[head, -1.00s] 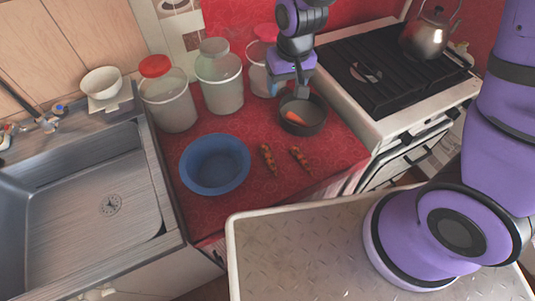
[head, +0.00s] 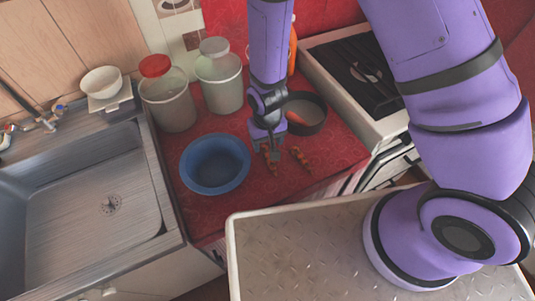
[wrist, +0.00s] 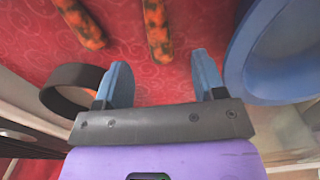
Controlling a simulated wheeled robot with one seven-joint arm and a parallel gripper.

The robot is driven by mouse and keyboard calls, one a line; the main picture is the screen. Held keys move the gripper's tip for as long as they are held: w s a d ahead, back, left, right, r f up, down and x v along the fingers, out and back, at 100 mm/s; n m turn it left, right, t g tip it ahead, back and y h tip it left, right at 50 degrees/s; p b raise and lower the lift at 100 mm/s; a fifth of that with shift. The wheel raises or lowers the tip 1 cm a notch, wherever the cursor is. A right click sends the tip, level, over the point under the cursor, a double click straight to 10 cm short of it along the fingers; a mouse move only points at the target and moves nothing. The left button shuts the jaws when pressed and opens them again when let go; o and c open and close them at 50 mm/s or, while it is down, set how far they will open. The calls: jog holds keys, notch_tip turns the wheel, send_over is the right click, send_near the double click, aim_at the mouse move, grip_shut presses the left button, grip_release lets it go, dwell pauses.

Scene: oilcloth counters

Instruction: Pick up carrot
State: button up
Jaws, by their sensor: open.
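An orange carrot-like piece (head: 295,118) lies in the dark round pan (head: 308,128) on the red counter. Two mottled orange-and-dark sticks lie in front of the pan: a left one (head: 273,165) and a right one (head: 301,160). I cannot tell for certain which of these is the carrot. My gripper (head: 268,156) is open and empty over the left stick, partly hiding it. In the wrist view, my gripper (wrist: 161,72) has one stick (wrist: 157,30) beyond the gap between its fingers and the other stick (wrist: 80,25) farther left. Neither is between the fingers.
A blue bowl (head: 186,170) stands close to the left of my gripper. Two pale canisters (head: 170,105) (head: 222,88) stand behind it. The sink (head: 85,205) is at far left, the stove (head: 355,75) at right. An orange object (head: 293,48) shows behind my arm.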

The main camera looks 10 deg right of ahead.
aim_at(268, 152)
jog(key=shift+w+f, duration=0.2)
jog(key=shift+f, duration=3.25)
jog(key=shift+c, duration=0.5)
jog(key=c, duration=0.9)
